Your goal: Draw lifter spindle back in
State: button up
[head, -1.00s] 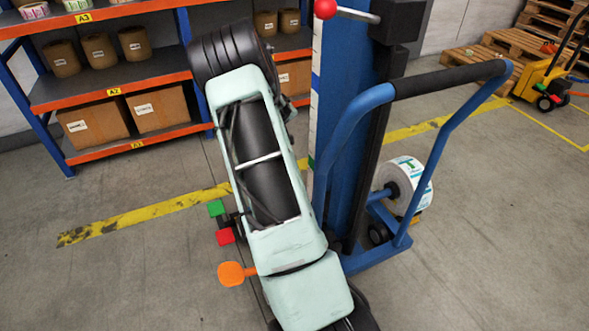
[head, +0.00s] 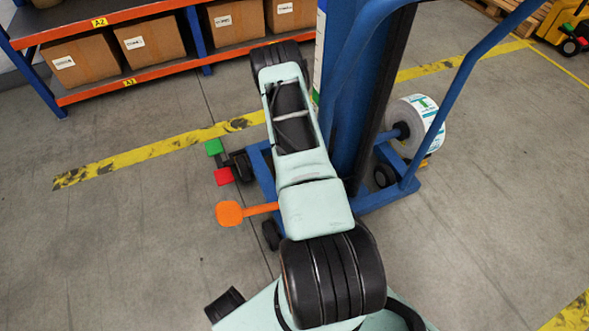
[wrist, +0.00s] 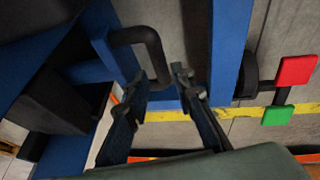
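The blue lifter (head: 350,90) stands in front of me, partly behind my arm. A white label roll (head: 416,122) sits at its right side, with the black spindle (head: 399,131) showing at the roll's left face. In the wrist view a black bent handle (wrist: 152,42) juts from the blue frame. My gripper (wrist: 160,74) is open, its two dark fingers pointing at the handle, whose lower end appears between the fingertips. I cannot tell whether they touch. My arm hides the gripper in the head view.
Green (head: 213,147) and red (head: 222,175) pedals and an orange paddle (head: 229,213) stick out left of the lifter. A shelf with cartons (head: 150,37) stands at the back left. The floor at left and right is clear.

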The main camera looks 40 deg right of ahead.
jog(key=b+x, duration=0.1)
jog(key=x, duration=0.3)
jog(key=shift+f, duration=0.25)
jog(key=shift+c, duration=0.3)
grip_shut()
